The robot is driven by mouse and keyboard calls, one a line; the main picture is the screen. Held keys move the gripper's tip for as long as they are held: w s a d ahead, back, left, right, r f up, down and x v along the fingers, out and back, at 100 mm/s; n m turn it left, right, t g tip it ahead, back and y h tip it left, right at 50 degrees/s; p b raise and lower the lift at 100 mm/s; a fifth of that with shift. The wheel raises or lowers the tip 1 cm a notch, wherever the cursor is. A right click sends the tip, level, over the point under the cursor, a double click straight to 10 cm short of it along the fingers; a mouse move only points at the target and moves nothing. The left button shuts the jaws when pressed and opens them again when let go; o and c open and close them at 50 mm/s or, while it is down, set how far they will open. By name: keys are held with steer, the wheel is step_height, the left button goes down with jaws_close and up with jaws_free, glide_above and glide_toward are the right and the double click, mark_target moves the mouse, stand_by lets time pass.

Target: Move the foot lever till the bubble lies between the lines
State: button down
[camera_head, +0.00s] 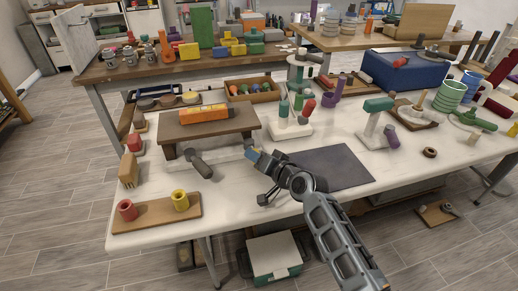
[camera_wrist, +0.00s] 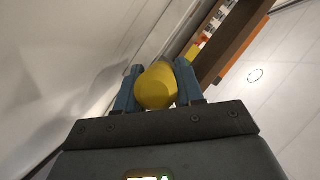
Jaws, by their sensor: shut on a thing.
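An orange spirit level (camera_head: 204,114) lies along a brown raised platform (camera_head: 240,121) on the white table. Its bubble and lines are too small to read. A dark grey lever (camera_head: 200,164) juts from the platform's front left. My gripper (camera_head: 253,153) is at the platform's front right corner. In the wrist view, my gripper's blue fingers (camera_wrist: 157,88) are shut on a rounded yellow knob (camera_wrist: 156,87). The knob's link to the platform is hidden. The platform (camera_wrist: 232,40) and the orange level (camera_wrist: 233,58) also show at upper right there.
A board with red and yellow cups (camera_head: 157,213) lies at the table's front left. A dark mat (camera_head: 335,167) lies right of my gripper. A stand with coloured handles (camera_head: 290,126) is behind it. A wooden tray of balls (camera_head: 252,95) is behind the platform.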

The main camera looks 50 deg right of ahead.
steer(key=shift+a+r+m+h+p, duration=0.15)
steer(key=shift+m+h+p, duration=0.15)
steer(key=shift+p, duration=0.4)
steer(key=shift+w, duration=0.1)
steer(key=shift+a+f, duration=0.1)
steer(key=shift+f, duration=0.1)
steer(key=c, duration=0.8)
jaws_free()
steer(key=shift+v, duration=3.95)
steer(key=shift+a, duration=0.2)
